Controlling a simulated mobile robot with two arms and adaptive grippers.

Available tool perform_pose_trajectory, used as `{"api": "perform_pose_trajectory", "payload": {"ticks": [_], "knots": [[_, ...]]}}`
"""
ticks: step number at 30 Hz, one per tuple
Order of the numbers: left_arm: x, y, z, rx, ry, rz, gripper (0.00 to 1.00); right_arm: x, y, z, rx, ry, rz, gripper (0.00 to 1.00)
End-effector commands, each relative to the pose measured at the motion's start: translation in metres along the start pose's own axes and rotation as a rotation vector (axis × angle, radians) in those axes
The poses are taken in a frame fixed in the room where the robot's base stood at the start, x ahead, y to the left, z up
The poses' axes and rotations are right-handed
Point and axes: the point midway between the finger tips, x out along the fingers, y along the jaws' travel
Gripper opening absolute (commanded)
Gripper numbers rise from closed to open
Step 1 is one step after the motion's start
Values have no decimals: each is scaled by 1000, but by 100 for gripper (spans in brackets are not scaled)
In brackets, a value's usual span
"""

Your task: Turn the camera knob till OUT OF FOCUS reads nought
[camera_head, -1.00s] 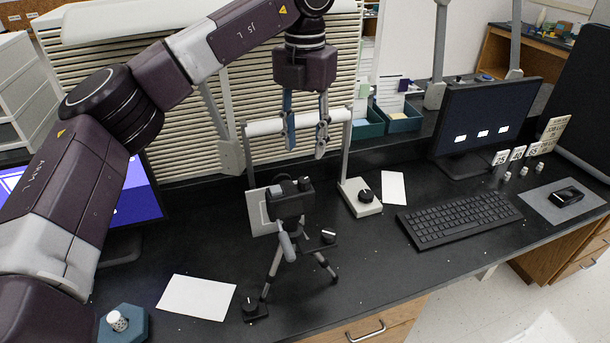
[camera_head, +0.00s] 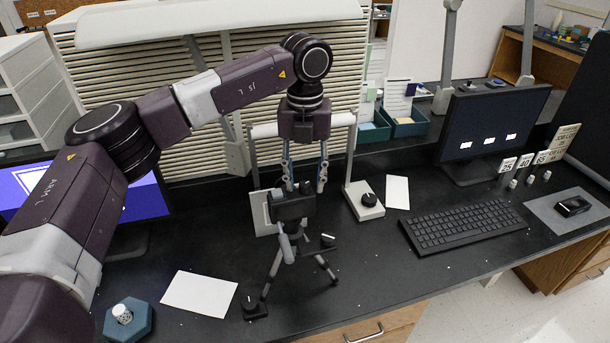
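A black camera (camera_head: 291,207) stands on a small grey tripod (camera_head: 287,250) on the dark bench. My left gripper (camera_head: 306,186) points down just above and behind the camera, its two fingers apart. The fingertips are close to the camera's top; I cannot tell whether they touch it or its top knob. Other black knobs show: one on the tripod's side arm (camera_head: 327,240), one on a small base by the tripod foot (camera_head: 254,304), and one on a white box (camera_head: 369,201). The dark monitor (camera_head: 490,125) shows three white labels, too small to read. My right gripper is out of view.
A keyboard (camera_head: 463,222) and a mouse (camera_head: 572,207) lie on the right. White paper (camera_head: 199,294) and a teal hexagonal block (camera_head: 140,325) lie front left. A grey upright frame (camera_head: 352,150) stands behind the camera. Number cards (camera_head: 523,162) stand by the monitor.

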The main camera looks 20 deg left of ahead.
Motion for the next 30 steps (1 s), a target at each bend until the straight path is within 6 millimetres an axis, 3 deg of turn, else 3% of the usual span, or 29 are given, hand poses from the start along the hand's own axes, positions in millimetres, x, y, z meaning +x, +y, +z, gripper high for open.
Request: {"api": "perform_pose_trajectory", "payload": {"ticks": [7,18,23,30], "knots": [[1,0,0,0,-1,0,37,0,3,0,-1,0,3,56],[1,0,0,1,-1,0,0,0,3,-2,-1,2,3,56],[2,0,0,21,-1,-1,0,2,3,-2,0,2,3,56],[3,-1,0,232,-2,-2,0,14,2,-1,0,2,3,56]]}}
